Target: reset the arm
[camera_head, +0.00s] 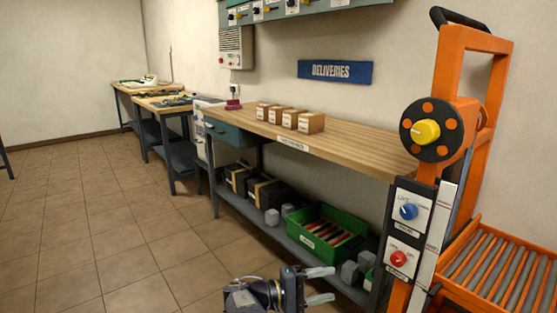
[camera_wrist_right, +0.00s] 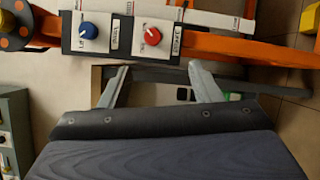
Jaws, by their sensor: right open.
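My right gripper (camera_head: 319,285) is low in the head view, in front of the workbench's lower shelf. Its two grey fingers are spread apart with nothing between them. In the right wrist view the gripper (camera_wrist_right: 160,85) also shows open and empty, below an orange frame with a blue knob (camera_wrist_right: 88,31) and a red knob (camera_wrist_right: 152,36). My left gripper is in neither view.
An orange machine (camera_head: 465,60) with a yellow knob (camera_head: 425,132) and a roller conveyor (camera_head: 505,275) stands at the right. The wooden workbench (camera_head: 345,150) holds several small boxes; a green crate (camera_head: 303,236) sits on its lower shelf. Tiled floor (camera_head: 110,250) is clear at left.

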